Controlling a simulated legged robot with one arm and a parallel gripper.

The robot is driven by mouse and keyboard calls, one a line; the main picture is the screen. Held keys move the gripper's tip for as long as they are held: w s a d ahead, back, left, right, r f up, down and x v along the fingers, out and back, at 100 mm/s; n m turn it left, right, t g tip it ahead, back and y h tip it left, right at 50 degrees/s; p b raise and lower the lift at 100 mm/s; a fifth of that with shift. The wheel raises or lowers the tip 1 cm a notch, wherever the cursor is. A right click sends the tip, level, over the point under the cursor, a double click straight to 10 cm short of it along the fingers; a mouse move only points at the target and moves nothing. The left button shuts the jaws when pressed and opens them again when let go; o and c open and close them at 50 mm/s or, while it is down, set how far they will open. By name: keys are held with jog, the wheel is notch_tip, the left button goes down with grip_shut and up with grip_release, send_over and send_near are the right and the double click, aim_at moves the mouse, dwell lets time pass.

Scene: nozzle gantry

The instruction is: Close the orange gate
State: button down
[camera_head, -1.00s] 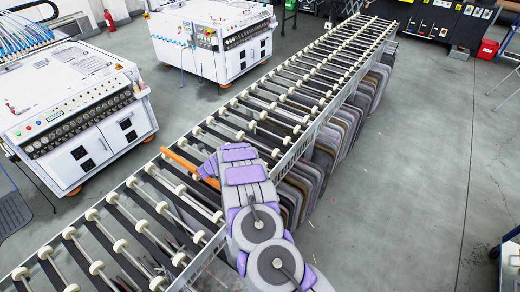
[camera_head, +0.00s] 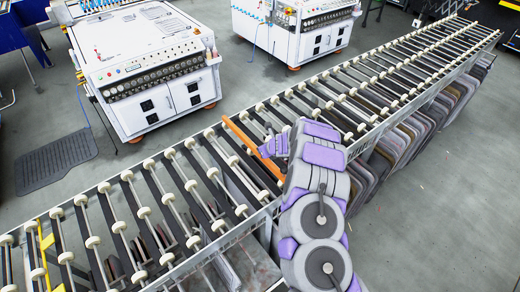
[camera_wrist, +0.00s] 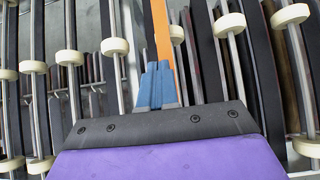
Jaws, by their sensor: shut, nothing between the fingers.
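The orange gate (camera_head: 246,142) is a slim orange bar lying across the roller conveyor, roughly in line with the rollers. It also shows in the wrist view as an upright orange strip (camera_wrist: 162,32) running up from behind the fingers. My gripper (camera_head: 268,148) is just right of the bar in the head view, over the conveyor. In the wrist view, my gripper's blue fingers (camera_wrist: 157,72) are together with nothing between them, and they overlap the bar's lower part. I cannot tell whether they touch it. The bar's near end is partly hidden by my arm.
The roller conveyor (camera_head: 172,250) runs diagonally from bottom left to top right. A yellow bar (camera_head: 42,256) crosses it at the left. White machines (camera_head: 140,62) stand behind it. Dark mat (camera_head: 56,163) lies on the floor. Slabs (camera_head: 408,140) hang below the conveyor's right side.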

jog(key=shift+w+r+v, duration=0.35)
jog(key=shift+w+v, duration=0.1)
jog(key=shift+v, duration=6.3)
jog(key=s+a+r+n+g+y+b, duration=0.1)
jog(key=s+a+r+n+y+b, duration=0.3)
jog(key=s+a+r+n, duration=0.55)
jog(key=s+a+r+n+g+b, duration=0.1)
jog(key=s+r+n+g+b, duration=0.1)
jog(key=s+n, duration=0.3)
jog(key=s+a+r+n+g+b, duration=0.1)
jog(key=s+a+r+n+g, duration=0.15)
jog(key=s, duration=0.45)
jog(key=s+d+f+n+g+h+b, duration=0.1)
jog(key=s+d+f+n+h+b, duration=0.1)
jog(key=s+d, duration=0.4)
jog(key=s+d+f+n+g+h+b, duration=0.1)
jog(key=s+d+n+h, duration=0.3)
jog(key=s, duration=0.9)
jog(key=s+d+f+n+g+h+b, duration=0.1)
jog(key=s+d+f+n+h+b, duration=0.2)
jog(key=s+d, duration=0.6)
jog(key=s+n, duration=0.1)
jog(key=n, duration=0.1)
jog(key=shift+s+d+n+b, duration=0.25)
jog(key=shift+d+n+b, duration=0.05)
jog(key=shift+n+b, duration=0.1)
jog(key=shift+a+f, duration=0.15)
jog(key=shift+a, duration=0.05)
